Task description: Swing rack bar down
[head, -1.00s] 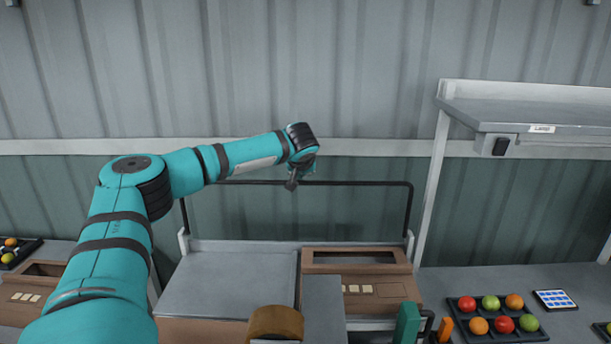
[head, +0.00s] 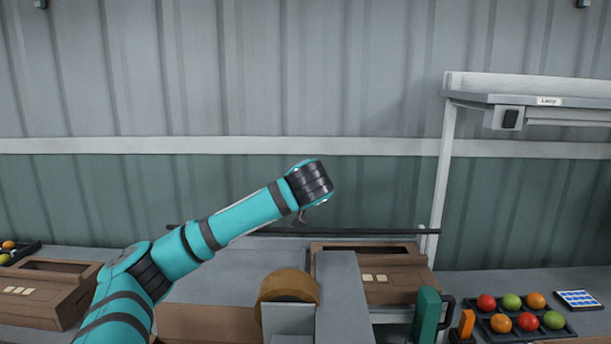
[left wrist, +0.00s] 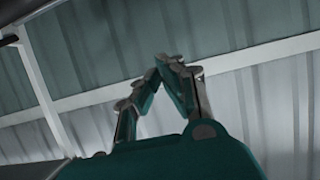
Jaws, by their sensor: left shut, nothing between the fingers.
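The dark rack bar (head: 370,232) runs level across the rack, low over the cartons, from behind my left arm to the grey post at right. My left gripper (head: 300,219) shows only as a small dark tip below the wrist, close to the bar; I cannot tell whether it touches it. In the left wrist view the fingers (left wrist: 168,62) meet at their tips with nothing between them, against the wall. The bar does not show in that view. My right gripper is in neither view.
A brown carton (head: 400,288) and a grey panel (head: 225,275) lie below the bar. A brown tape roll (head: 288,285) and a green handle (head: 427,315) stand in front.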

